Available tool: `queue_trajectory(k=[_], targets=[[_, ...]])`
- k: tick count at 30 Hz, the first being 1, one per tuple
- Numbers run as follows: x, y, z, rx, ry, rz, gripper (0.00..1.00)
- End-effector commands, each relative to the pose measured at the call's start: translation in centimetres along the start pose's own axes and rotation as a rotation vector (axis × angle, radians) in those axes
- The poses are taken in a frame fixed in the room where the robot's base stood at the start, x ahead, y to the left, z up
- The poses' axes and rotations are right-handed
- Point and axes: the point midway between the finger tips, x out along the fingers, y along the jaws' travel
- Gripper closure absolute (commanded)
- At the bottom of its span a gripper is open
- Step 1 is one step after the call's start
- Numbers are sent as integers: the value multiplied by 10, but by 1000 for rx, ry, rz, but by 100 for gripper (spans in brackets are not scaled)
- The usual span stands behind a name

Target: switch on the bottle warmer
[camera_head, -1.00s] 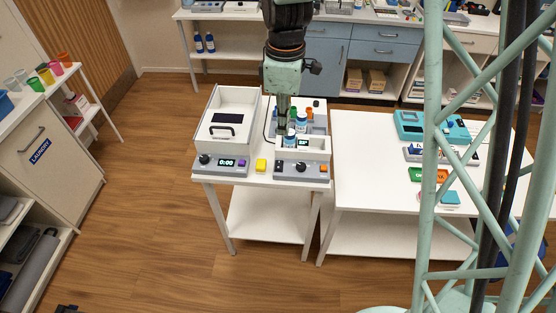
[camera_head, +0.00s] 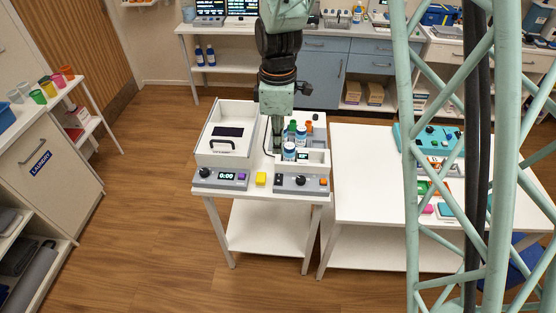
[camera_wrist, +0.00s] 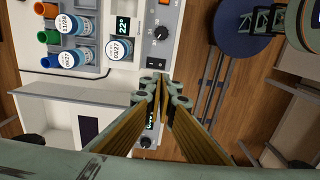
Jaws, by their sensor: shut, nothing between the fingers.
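The bottle warmer (camera_head: 314,184) is a white unit with a grey front panel on the right of the small white table. Its panel carries a black knob (camera_head: 300,181), an orange button (camera_head: 323,181) and a small dark switch at its left end. In the wrist view the warmer's display (camera_wrist: 124,26) reads 22°, and its knob (camera_wrist: 160,33) and dark switch (camera_wrist: 155,62) show. Blue-labelled bottles (camera_wrist: 69,58) stand in it. My gripper (camera_wrist: 165,80) is shut and empty, its tips close to the dark switch; I cannot tell whether they touch.
A white lidded device (camera_head: 216,178) with a 0:00 display stands to the left. A larger white table (camera_head: 365,200) stands close on the right, with a teal device. Floor in front is clear.

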Motion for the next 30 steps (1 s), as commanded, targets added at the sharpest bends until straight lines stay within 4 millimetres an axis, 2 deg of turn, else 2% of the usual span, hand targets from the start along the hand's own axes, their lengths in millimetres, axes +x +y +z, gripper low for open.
queue_trajectory(k=[8, 30], targets=[[16, -1, 0, 0, -1, -3, 100], [86, -1, 0, 0, -1, -2, 100]])
